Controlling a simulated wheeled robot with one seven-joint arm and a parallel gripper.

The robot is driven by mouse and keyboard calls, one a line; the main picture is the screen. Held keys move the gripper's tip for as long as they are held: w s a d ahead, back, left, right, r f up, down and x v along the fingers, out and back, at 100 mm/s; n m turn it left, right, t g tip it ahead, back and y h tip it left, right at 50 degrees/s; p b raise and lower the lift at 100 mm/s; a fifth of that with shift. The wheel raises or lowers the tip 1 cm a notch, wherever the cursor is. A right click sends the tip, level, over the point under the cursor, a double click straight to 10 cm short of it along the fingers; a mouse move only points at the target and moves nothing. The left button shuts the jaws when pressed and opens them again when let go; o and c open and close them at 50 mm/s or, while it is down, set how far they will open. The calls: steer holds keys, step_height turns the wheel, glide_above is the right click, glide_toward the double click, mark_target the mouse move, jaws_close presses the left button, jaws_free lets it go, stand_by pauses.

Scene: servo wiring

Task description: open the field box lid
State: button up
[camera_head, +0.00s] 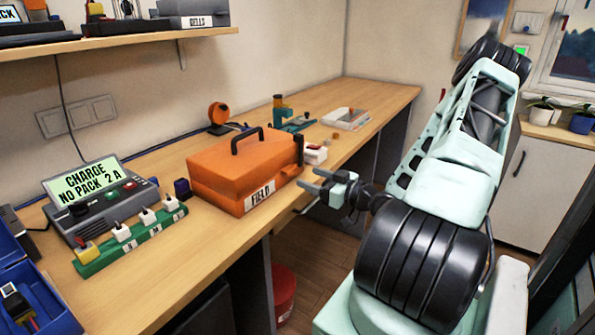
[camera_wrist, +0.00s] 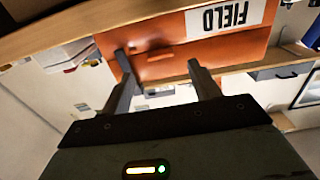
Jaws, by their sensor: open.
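The orange field box (camera_head: 225,184) stands on the wooden workbench with its lid (camera_head: 245,150) down and a black carry handle (camera_head: 248,138) on top. A white label reading FIELD is on its front. My gripper (camera_head: 309,179) is open and empty, just off the box's right front side, above the bench's front edge. In the wrist view the box front (camera_wrist: 180,48) appears upside down beyond my open fingers (camera_wrist: 160,78). A small orange ridge on the box front shows between the fingers. I cannot tell whether a finger touches the box.
A charger (camera_head: 98,200) and a green strip with white plugs (camera_head: 130,240) stand left of the box. A white-and-red item (camera_head: 315,154) sits close behind its right end. A shelf (camera_head: 110,46) hangs above left. The floor by a red bucket (camera_head: 284,290) is open.

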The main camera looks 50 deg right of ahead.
steer(key=w, duration=0.5)
steer(key=shift+w+a+p, duration=0.2)
steer(key=shift+w+p, duration=0.15)
steer(key=shift+p, duration=0.05)
